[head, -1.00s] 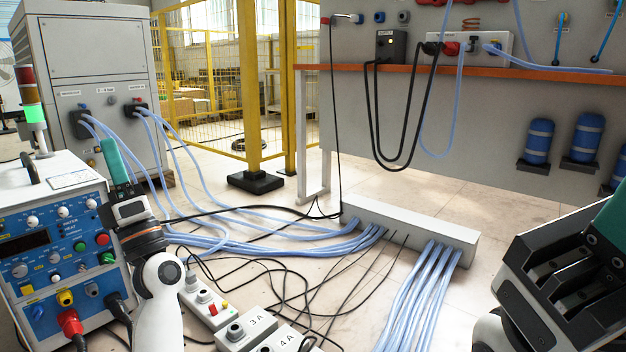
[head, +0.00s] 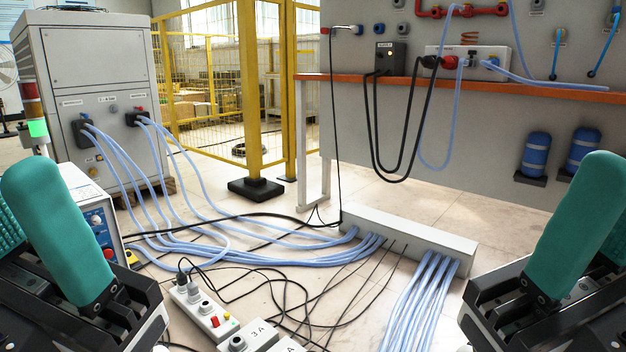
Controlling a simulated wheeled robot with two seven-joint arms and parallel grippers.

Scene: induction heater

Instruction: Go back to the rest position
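My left gripper (head: 18,187) is at the lower left, close to the camera, with its teal fingers pointing up. A textured pad shows on its far finger, and the fingers stand apart with nothing seen between them. My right gripper (head: 612,182) is at the lower right, also with teal fingers up. Its second finger is partly hidden and cut by the edge; it looks open and empty. Neither gripper touches anything that I can see.
The blue-fronted heater unit (head: 97,215) is partly hidden behind my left gripper. A grey cabinet (head: 95,50), blue hoses (head: 275,262), a floor duct (head: 410,232), a control box (head: 201,310) and a wall bench (head: 450,78) stand beyond. Black cables cross the floor.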

